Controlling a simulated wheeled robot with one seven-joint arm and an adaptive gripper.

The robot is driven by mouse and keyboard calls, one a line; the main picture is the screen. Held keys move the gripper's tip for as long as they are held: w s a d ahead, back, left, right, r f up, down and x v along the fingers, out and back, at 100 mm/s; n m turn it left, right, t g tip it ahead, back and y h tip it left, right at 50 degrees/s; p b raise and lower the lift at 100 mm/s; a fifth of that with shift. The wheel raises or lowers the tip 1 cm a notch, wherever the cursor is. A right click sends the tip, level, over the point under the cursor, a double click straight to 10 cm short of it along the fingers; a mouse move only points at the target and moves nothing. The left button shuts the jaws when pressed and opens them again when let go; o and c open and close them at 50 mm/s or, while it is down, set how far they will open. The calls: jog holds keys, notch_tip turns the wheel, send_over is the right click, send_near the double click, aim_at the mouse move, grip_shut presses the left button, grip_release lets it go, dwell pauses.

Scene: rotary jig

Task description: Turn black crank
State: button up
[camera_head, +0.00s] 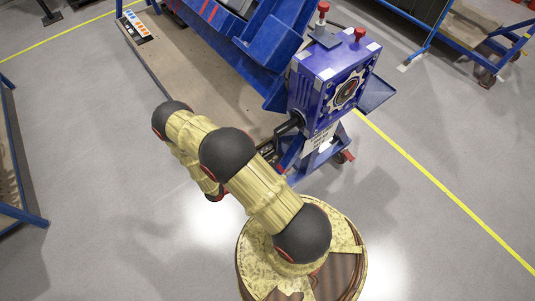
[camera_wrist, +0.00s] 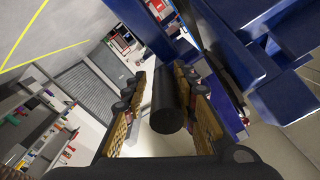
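The black crank (camera_head: 289,127) sticks out from the lower left side of the blue jig box (camera_head: 325,84) in the head view; my arm partly hides it. In the wrist view, the crank's round black grip (camera_wrist: 165,108) lies lengthwise between the fingers of my gripper (camera_wrist: 160,95). The fingers stand apart on either side of the grip. A gap shows at the left finger; the right finger is very close to the grip, and I cannot tell whether it touches. In the head view my gripper is mostly hidden behind my arm.
The blue jig frame (camera_head: 274,42) stretches up and left from the box, with red-topped knobs (camera_head: 359,35) on the box. A blue beam (camera_wrist: 235,65) of the jig is close on the right in the wrist view. Grey floor (camera_head: 80,110) is open to the left.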

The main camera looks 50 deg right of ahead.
jog(key=o, duration=0.3)
jog(key=shift+r, duration=0.1)
jog(key=shift+o, duration=0.2)
jog(key=shift+w, duration=0.1)
jog(key=shift+w+a, duration=0.1)
jog(key=shift+w+a, duration=0.1)
jog(key=shift+a, duration=0.15)
jog(key=v, duration=1.1)
jog(key=shift+a, duration=0.15)
